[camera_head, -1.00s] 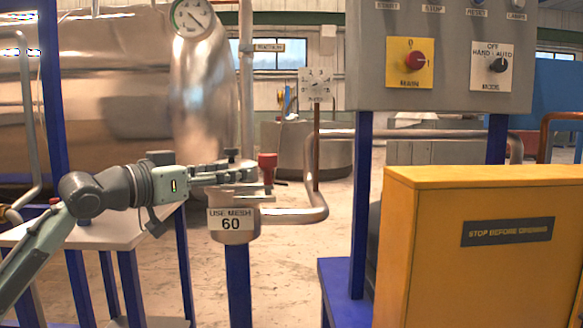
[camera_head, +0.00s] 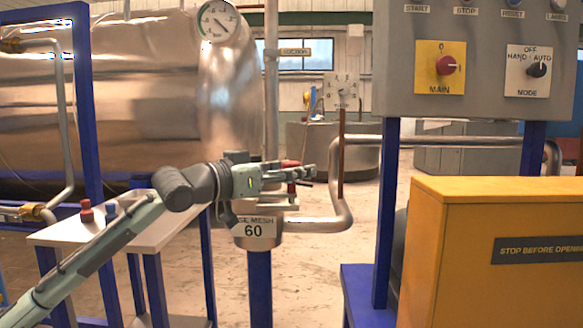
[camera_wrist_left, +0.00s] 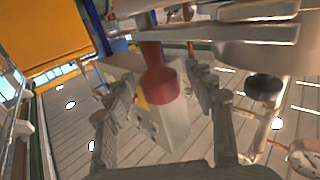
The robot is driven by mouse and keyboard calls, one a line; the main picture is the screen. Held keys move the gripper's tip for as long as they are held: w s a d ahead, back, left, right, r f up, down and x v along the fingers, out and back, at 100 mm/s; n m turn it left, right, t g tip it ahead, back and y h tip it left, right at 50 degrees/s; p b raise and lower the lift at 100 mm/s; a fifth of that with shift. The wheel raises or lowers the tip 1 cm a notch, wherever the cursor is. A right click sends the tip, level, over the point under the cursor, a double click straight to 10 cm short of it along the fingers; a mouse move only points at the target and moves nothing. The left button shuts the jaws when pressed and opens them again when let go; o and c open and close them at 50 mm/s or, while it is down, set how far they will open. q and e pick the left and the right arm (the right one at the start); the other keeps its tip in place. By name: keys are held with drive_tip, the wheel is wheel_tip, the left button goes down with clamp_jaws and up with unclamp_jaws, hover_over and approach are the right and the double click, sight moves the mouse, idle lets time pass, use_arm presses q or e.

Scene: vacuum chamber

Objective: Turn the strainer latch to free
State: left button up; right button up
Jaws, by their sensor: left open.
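The strainer (camera_head: 258,232) is a metal pot with a "USE MESH 60" label, on a blue post. Its latch has a red knob (camera_head: 290,164), partly hidden behind my left gripper (camera_head: 312,172) in the head view. In the left wrist view, the red knob (camera_wrist_left: 163,88) appears large between the two fingers, which are spread apart with visible space on both sides. I cannot tell whether a finger touches it. The left gripper is open and comes in from the left at the height of the strainer's top. My right gripper is not in view.
A metal pipe (camera_head: 318,225) leaves the strainer to the right. A control panel (camera_head: 400,85) and yellow cabinet (camera_head: 460,230) stand at the right. A pale side table (camera_head: 110,235) is under my left arm. A large tank (camera_head: 140,90) fills the back left.

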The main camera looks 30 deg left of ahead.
use_arm(q)
clamp_jaws()
idle(0.4)
